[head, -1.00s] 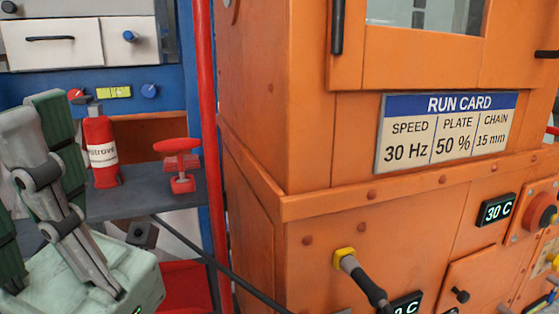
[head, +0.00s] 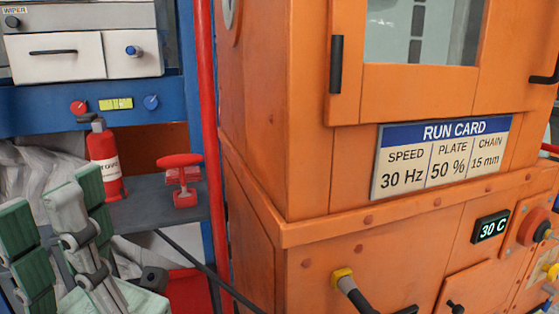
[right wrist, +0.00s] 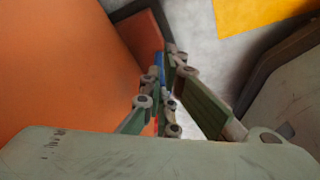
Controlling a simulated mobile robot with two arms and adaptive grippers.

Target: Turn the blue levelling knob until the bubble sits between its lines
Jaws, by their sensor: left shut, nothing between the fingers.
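The blue levelling knob (head: 151,102) is on the blue panel at the left of the head view. The yellow level vial (head: 116,104) is just left of it, with dark lines; the bubble's place is too small to tell. My left gripper (head: 75,188), grey with green pads, is shut and empty at the lower left. It is below the knob and apart from it. My right gripper (right wrist: 166,85) shows only in the right wrist view, beside an orange surface. Whether its fingers are closed is unclear.
A red knob (head: 79,107) is left of the vial. A fire extinguisher (head: 104,160) and a red valve-like handle (head: 180,178) stand on the grey shelf (head: 150,208) below the panel. A red post (head: 208,130) and the orange machine (head: 262,120) bound the right.

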